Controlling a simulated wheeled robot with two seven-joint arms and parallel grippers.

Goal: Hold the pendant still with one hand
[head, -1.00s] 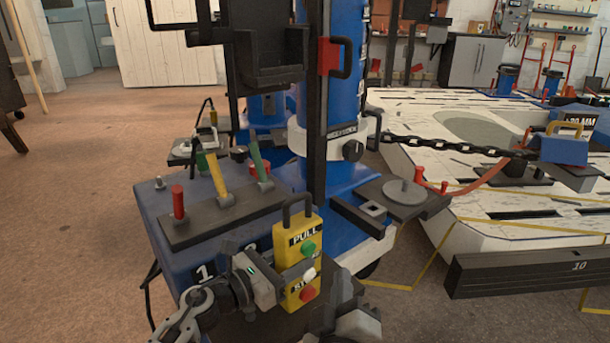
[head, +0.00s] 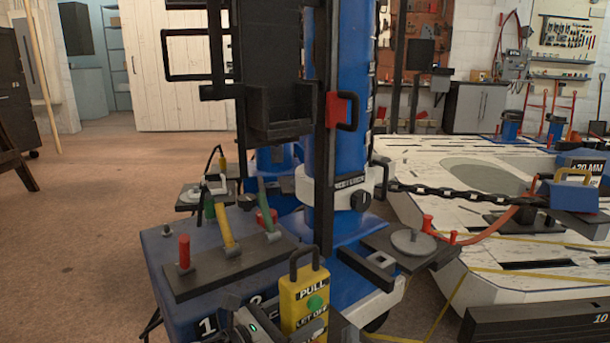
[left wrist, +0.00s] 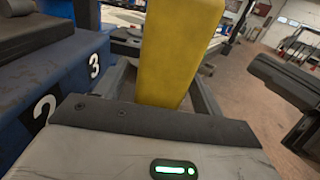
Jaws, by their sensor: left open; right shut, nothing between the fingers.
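The pendant (head: 308,289) is a yellow box with a dark loop handle on top, a "PULL" label and a green button. It hangs in front of the blue machine, and its lower part is cut off by the head view's bottom edge. My left gripper (head: 306,325) is at the pendant's lower part, coming from the left. In the left wrist view the yellow pendant (left wrist: 180,50) stands between the two dark fingers. The fingers are apart, with a gap showing on the left side.
A blue cabinet (head: 165,270) with red, yellow and green levers stands left of the pendant. The blue column (head: 340,130) rises behind it. A chain (head: 460,193) runs right to a blue block. A black beam marked 10 (head: 540,326) lies at right. Open floor is at left.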

